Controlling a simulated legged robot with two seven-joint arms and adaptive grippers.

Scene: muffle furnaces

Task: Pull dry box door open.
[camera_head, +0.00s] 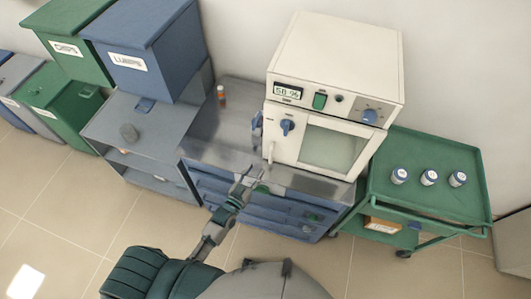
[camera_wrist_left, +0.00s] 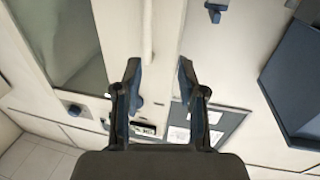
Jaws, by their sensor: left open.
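The dry box (camera_head: 335,65) is a cream cabinet with a lit display reading "58 %". It stands on the metal-topped bench. Its door (camera_head: 290,148) looks shut and has a window (camera_head: 330,148). A pale vertical handle (camera_head: 270,152) is near the door's left edge. In the left wrist view the handle (camera_wrist_left: 148,30) shows as a pale bar beyond the fingertips, lined up with the gap between them. My left gripper (camera_head: 247,184) is open and empty, just in front of and below the handle; it also shows in the left wrist view (camera_wrist_left: 159,68). Contact cannot be told.
A green cart (camera_head: 425,187) with several small jars stands right of the bench (camera_head: 230,130). An orange-brown bottle (camera_head: 221,96) stands on the bench's left part. A grey cabinet (camera_head: 105,118) and blue and green bins (camera_head: 150,50) are at the left. The floor in front is clear.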

